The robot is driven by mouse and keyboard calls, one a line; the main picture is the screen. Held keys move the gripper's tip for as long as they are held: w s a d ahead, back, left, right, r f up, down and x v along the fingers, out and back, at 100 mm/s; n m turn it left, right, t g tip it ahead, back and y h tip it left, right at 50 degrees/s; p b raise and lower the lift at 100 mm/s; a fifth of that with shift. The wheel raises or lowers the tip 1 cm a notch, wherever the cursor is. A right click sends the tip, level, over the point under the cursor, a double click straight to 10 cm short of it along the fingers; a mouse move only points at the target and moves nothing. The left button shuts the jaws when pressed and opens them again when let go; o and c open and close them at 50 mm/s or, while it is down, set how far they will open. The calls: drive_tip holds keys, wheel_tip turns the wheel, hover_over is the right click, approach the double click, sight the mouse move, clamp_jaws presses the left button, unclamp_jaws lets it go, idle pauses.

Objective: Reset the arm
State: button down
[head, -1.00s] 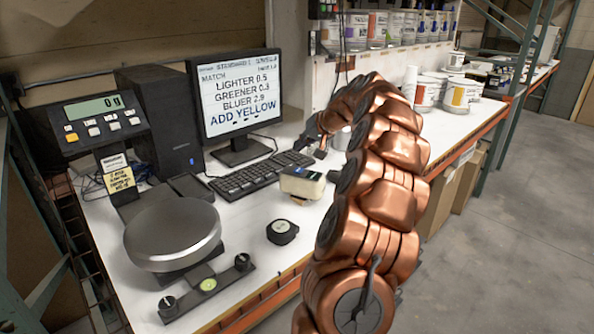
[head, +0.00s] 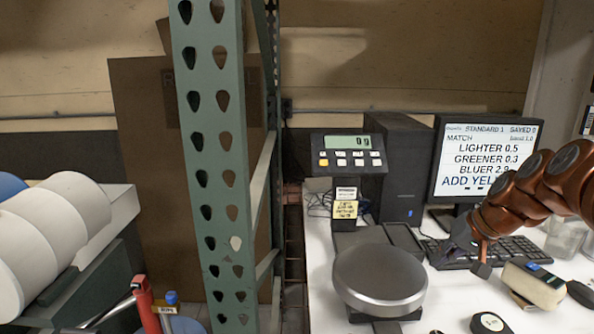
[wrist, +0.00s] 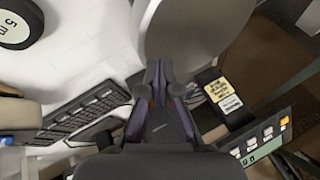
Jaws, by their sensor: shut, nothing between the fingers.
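My copper arm enters the head view from the right, in front of the monitor. My gripper (head: 452,256) is at its end, dark and pointing down over the left part of the keyboard (head: 505,250). In the wrist view the fingers of my gripper (wrist: 158,68) are together with nothing between them. Beyond them is the round metal scale pan (wrist: 195,30). The pan also shows in the head view (head: 380,278), to the left of my gripper. The exact height of the fingers above the bench is hard to tell.
The scale display (head: 348,150) reads 0 g, beside a black computer tower (head: 402,165) and the monitor (head: 482,150). A cream block-like device (head: 533,284) and a black puck-shaped item (head: 488,323) lie on the bench. A green perforated post (head: 210,170) and white rolls (head: 60,215) stand left.

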drive_tip(key=s+a+f+n+g, duration=0.2)
drive_tip(key=s+a+f+g, duration=0.2)
drive_tip(key=s+a, duration=0.95)
drive_tip(key=s+f+g+h, duration=0.1)
drive_tip(key=s+f+h, duration=0.1)
drive_tip(key=s, duration=0.8)
drive_tip(key=s+f+n+g+h, duration=0.1)
drive_tip(key=s+f, duration=0.4)
drive_tip(key=s, duration=0.5)
drive_tip(key=shift+s+a+g+h, duration=0.35)
drive_tip(key=shift+a+g+h, duration=0.05)
drive_tip(key=shift+s, duration=0.1)
